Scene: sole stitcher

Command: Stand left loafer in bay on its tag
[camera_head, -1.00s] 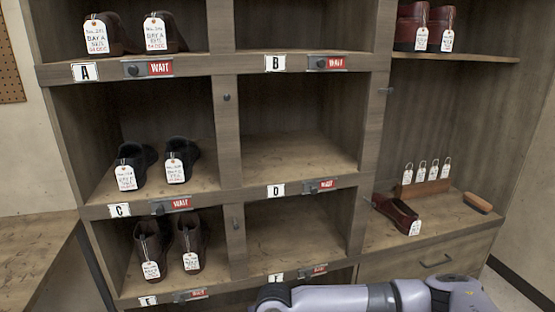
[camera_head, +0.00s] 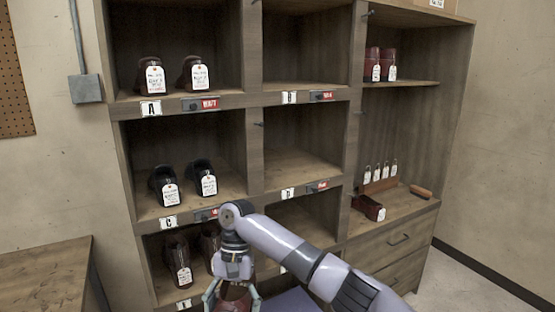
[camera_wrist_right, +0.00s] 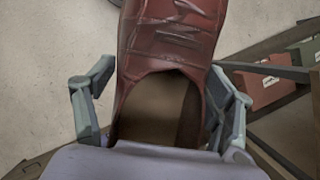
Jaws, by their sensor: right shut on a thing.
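My right gripper (camera_head: 232,292) is low in the head view, in front of the lower left bays. It is shut on a dark red loafer (camera_wrist_right: 165,35), whose opening faces the palm in the right wrist view; the fingers (camera_wrist_right: 162,100) lie along both its sides. Only a little of this shoe shows in the head view, and I see no tag on it. Another dark red shoe (camera_head: 368,208) with a white tag (camera_head: 381,214) lies on the right ledge. Bays B (camera_head: 289,97) and D (camera_head: 287,193) look empty. My left gripper is out of view.
Tagged pairs stand in bays A (camera_head: 151,108), C (camera_head: 169,224) and E. My right arm hides much of the lower middle bay. Several tags hang on a wooden holder (camera_head: 380,186) beside a brush (camera_head: 421,191). A table (camera_head: 45,270) stands left.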

